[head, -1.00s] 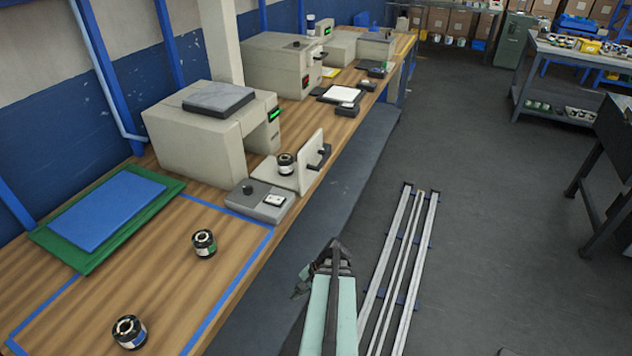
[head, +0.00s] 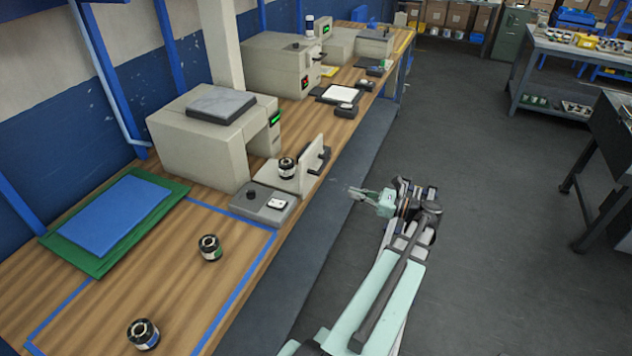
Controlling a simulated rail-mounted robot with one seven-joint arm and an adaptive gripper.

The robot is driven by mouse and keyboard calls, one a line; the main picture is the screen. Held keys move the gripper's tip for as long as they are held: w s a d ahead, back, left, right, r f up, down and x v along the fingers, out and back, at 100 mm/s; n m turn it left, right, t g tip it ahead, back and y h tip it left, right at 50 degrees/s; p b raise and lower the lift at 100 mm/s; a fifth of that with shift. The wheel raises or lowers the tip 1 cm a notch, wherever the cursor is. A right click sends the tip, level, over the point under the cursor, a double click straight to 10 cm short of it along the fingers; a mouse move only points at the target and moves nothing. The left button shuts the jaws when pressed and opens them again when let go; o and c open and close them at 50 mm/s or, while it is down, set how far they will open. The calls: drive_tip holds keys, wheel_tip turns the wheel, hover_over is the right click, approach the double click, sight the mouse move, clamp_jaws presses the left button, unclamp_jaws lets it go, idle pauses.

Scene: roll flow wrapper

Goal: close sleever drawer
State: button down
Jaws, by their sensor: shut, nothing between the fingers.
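The sleever (head: 215,137) is a beige box machine on the wooden bench, with a grey pad on top and a green display. Its drawer (head: 275,173) is pulled out toward the bench's front edge, with an upright front panel and a dark handle (head: 317,160). A dark-capped roll (head: 287,168) stands on the drawer against the inside of the panel. My gripper (head: 353,192) is shut and empty, out over the floor to the right of and slightly below the handle, apart from it.
A grey control box (head: 264,201) with a knob sits beside the drawer. Two rolls, one nearer the middle (head: 209,248) and one at the front (head: 143,334), stand inside a blue tape outline. A blue mat (head: 118,215) lies left. The aisle floor (head: 480,220) is clear.

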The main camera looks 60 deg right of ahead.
sight(305, 179)
drive_tip(key=shift+m, duration=0.3)
drive_tip(key=w+a+p, duration=0.1)
drive_tip(key=w, duration=0.3)
drive_tip(key=w+p, duration=0.2)
drive_tip(key=w, duration=0.2)
drive_tip(key=w+a+p, duration=0.1)
drive_tip(key=w, duration=0.3)
drive_tip(key=shift+w+a+r, duration=0.1)
drive_tip(key=shift+w+a, duration=0.1)
drive_tip(key=shift+a, duration=0.15)
drive_tip(key=shift+w+a+p, duration=0.15)
drive_tip(key=shift+w+p, duration=0.3)
drive_tip(key=shift+w, duration=0.25)
